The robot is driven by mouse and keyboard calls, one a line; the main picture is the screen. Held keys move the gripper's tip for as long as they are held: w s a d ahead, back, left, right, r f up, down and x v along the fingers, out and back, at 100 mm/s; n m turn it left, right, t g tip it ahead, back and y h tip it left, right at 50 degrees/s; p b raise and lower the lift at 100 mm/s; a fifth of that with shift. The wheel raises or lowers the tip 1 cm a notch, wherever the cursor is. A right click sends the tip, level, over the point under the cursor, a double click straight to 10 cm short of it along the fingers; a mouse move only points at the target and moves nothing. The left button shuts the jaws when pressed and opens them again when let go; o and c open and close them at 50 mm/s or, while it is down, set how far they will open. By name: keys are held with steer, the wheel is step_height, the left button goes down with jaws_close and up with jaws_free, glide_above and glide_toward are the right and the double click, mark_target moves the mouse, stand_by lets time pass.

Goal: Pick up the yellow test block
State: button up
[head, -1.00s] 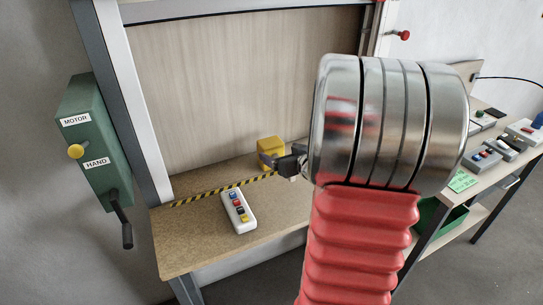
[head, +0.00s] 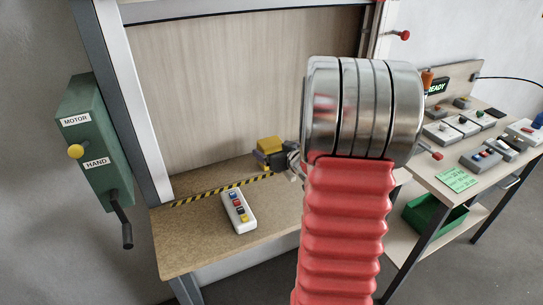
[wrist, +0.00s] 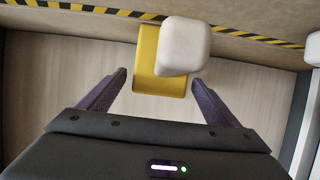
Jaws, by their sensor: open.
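The yellow test block (head: 269,144) sits on the wooden bench near the shutter, past the striped tape, in the head view. In the wrist view the yellow block (wrist: 147,55) lies ahead of and between the fingertips, partly covered by a white rounded object. My gripper (head: 276,161) is close to the block in the head view, covering its lower part. In the wrist view my gripper (wrist: 160,76) is open, with a dark finger on each side.
The white rounded object (wrist: 184,46) overlaps the block in the wrist view. A white button pendant (head: 239,211) lies on the bench (head: 180,245). Striped tape (head: 220,190) crosses the bench. A green motor box (head: 90,140) is at left; a side table (head: 425,170) with control boxes stands at right.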

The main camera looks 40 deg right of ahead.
steer(key=shift+x, duration=1.25)
steer(key=shift+c, duration=0.2)
steer(key=c, duration=1.1)
steer(key=shift+r, duration=0.1)
steer(key=shift+c, duration=0.2)
step_height(320, 180, up, 10)
steer(key=shift+f, duration=0.1)
